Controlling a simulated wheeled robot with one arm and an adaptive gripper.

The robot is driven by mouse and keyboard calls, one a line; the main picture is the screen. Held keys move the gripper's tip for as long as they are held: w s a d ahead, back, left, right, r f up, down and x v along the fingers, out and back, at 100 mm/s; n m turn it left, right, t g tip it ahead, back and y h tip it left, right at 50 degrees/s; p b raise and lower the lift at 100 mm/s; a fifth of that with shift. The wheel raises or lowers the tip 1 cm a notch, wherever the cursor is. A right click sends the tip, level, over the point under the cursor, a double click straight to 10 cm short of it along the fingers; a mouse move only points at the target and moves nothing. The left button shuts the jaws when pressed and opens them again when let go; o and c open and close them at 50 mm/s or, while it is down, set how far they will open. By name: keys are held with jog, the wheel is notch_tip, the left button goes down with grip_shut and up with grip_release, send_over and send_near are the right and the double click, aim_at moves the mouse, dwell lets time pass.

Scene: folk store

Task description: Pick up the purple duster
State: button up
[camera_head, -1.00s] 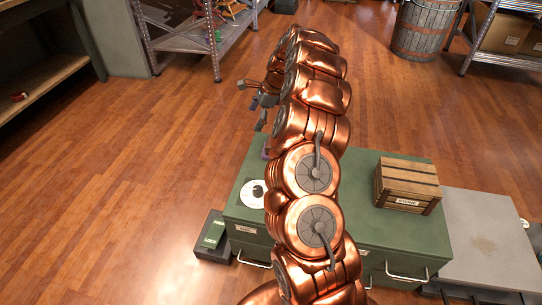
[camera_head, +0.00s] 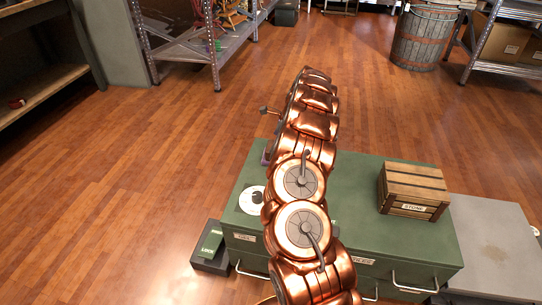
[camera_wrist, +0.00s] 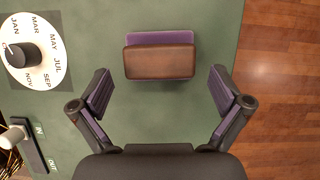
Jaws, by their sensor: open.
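The purple duster (camera_wrist: 160,39) lies on the green chest top in the upper middle of the wrist view. It has a brown, wood-like block over a purple pad that shows along its top and bottom edges. My gripper (camera_wrist: 160,78) is open, with its two purple-padded fingers apart to the left and right of the duster's near side. Nothing is between the pads but the chest top and the duster's lower part; I cannot tell the height gap. In the head view my arm hides most of the duster's area.
The green chest (camera_head: 390,240) carries a wooden crate (camera_head: 413,190) at right and a white month dial (camera_wrist: 22,53) left of the duster. A dark item with an IN/OUT label (camera_wrist: 38,150) is at lower left. Wooden floor (camera_wrist: 285,90) lies beyond the chest's edge.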

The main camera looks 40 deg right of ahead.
jog(key=x, duration=0.3)
jog(key=shift+a+f+b, duration=0.15)
jog(key=shift+f+b, duration=0.05)
jog(key=shift+b, duration=0.2)
jog(key=shift+c, duration=0.2)
jog(key=c, duration=1)
